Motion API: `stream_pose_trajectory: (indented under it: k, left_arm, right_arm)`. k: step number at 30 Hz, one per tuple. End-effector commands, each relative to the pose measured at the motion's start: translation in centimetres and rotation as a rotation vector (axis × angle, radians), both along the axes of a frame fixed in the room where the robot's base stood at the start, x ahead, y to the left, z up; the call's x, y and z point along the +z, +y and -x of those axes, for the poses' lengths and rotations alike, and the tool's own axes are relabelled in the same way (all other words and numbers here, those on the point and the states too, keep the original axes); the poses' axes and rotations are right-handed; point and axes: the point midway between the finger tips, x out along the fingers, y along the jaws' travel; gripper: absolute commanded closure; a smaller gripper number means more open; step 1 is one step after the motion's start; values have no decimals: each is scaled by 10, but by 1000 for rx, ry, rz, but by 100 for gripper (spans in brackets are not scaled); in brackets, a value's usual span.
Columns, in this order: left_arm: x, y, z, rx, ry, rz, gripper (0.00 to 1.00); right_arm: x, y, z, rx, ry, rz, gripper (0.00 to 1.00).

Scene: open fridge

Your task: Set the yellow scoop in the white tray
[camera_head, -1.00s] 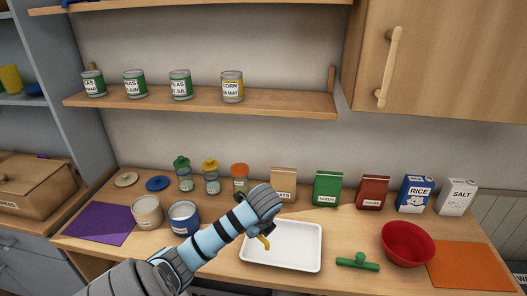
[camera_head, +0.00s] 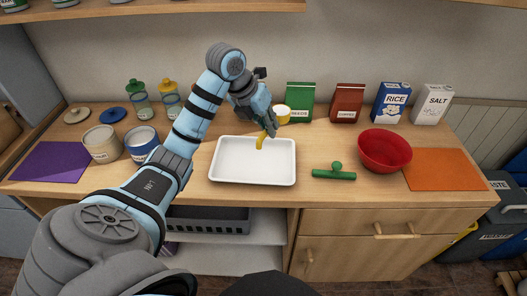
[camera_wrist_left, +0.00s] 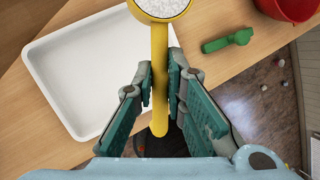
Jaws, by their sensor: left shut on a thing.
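My left gripper (camera_head: 270,128) is shut on the handle of the yellow scoop (camera_head: 260,141). The scoop's round bowl (camera_head: 282,112) holds something white and grainy; it also shows at the top edge of the left wrist view (camera_wrist_left: 161,6), cut off. The handle runs between the two finger pads (camera_wrist_left: 160,78). The white tray (camera_head: 252,178) lies empty on the counter. In the head view the scoop is over the tray's back right edge, its bowl beyond it. In the left wrist view the tray (camera_wrist_left: 75,75) is left of the scoop. My right gripper is not in view.
Canisters (camera_head: 103,144) and a purple mat (camera_head: 50,162) are left; an orange mat (camera_head: 444,170) is right.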

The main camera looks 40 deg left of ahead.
Motion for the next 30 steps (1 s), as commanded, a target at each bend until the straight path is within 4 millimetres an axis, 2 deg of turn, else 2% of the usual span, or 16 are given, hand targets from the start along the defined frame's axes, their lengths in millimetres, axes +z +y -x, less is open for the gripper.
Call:
stream_pose_trajectory:
  k: [1, 3, 6, 10, 15, 26, 27, 28, 30]
  left_arm:
    - [-24, 0, 2, 1, 9, 0, 100]
    - [-47, 0, 2, 1, 7, 0, 100]
    - [-73, 0, 1, 2, 5, 1, 100]
    - [-90, 0, 0, 2, 2, 0, 100]
    - [-123, -1, 1, 2, 4, 1, 100]
    - [-130, 0, 0, 3, 1, -1, 100]
    - [-130, 0, 0, 3, 1, -1, 83]
    - [-130, 0, 0, 3, 1, -1, 80]
    - [-130, 0, 0, 3, 1, -1, 80]
  right_arm:
    - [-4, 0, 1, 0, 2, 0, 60]
    - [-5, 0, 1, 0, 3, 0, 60]
    - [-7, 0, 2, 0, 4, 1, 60]
    - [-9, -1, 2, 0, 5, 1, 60]
    - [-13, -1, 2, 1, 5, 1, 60]
    - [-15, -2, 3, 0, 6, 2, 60]
    - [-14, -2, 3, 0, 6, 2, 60]
    - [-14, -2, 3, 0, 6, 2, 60]
    - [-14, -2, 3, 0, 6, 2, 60]
